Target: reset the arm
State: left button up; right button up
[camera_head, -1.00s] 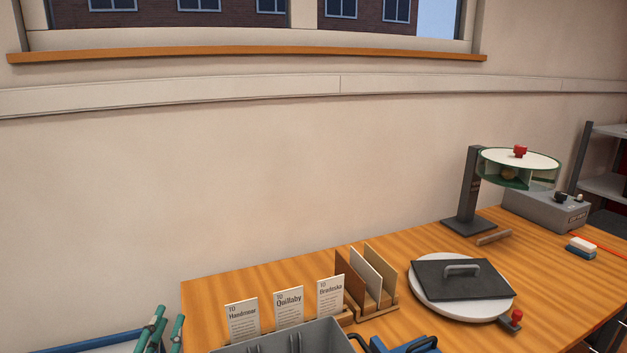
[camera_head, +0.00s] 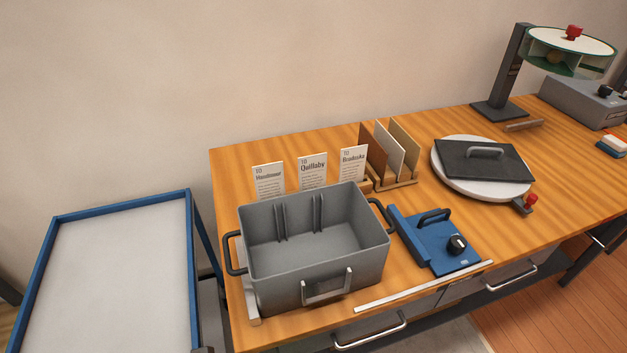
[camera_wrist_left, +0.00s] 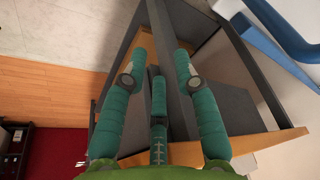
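My left gripper (camera_wrist_left: 158,70) shows in the left wrist view with its teal fingers apart and nothing between them. Behind the fingers are grey panels and bars with orange-brown wood edges, and I cannot tell how far off they are. Neither gripper is in the head view. My right gripper is in no view. A grey two-handled bin (camera_head: 318,244) stands empty on the wooden workbench (camera_head: 330,322).
A blue-framed cart (camera_head: 112,262) stands left of the bench. Several cards (camera_head: 312,172), a rack of panels (camera_head: 390,155), a blue device (camera_head: 440,245), a round turntable (camera_head: 455,186) and a lamp-like stand (camera_head: 505,75) occupy the bench. The wall is behind.

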pick_arm(q)
jog(key=s+f+g, duration=0.1)
jog(key=s+f, duration=0.1)
jog(key=f, duration=0.8)
jog(key=s+f, duration=0.2)
jog(key=f, duration=0.8)
jog(key=s+a+f+g, duration=0.1)
jog(key=s+a+f, duration=0.2)
jog(key=s+f, duration=0.9)
jog(key=shift+s, duration=0.9)
